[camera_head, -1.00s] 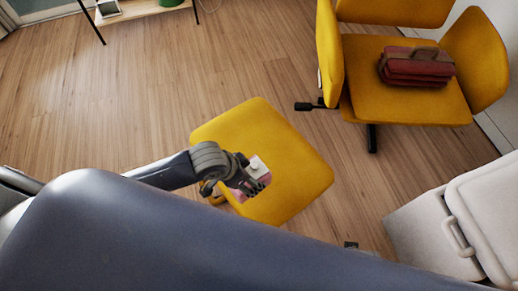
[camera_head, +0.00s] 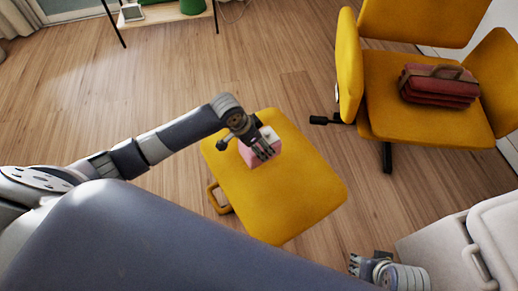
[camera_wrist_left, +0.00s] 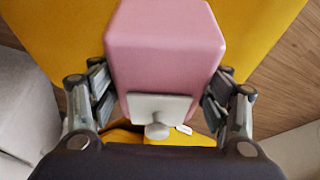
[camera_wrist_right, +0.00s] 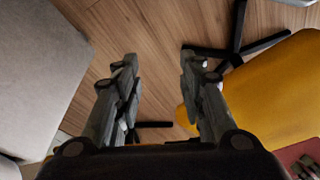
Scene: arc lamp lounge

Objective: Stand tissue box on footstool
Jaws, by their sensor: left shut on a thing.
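The pink tissue box (camera_head: 248,156) has a white top piece and is over the far part of the yellow footstool (camera_head: 290,195). My left gripper (camera_head: 262,148) is shut on the box, which also shows between the fingers in the left wrist view (camera_wrist_left: 165,50). The footstool spreads beneath it there (camera_wrist_left: 255,30). I cannot tell whether the box touches the stool's top. My right gripper (camera_head: 356,264) is at the lower right of the head view; the right wrist view shows its fingers (camera_wrist_right: 160,85) apart with nothing between them.
A yellow chair (camera_head: 400,115) with a red case (camera_head: 437,85) on its seat stands at the right. A pale chest (camera_head: 440,250) with a lid is at the lower right. A low shelf (camera_head: 165,14) stands at the back. The wooden floor (camera_head: 150,90) on the left is clear.

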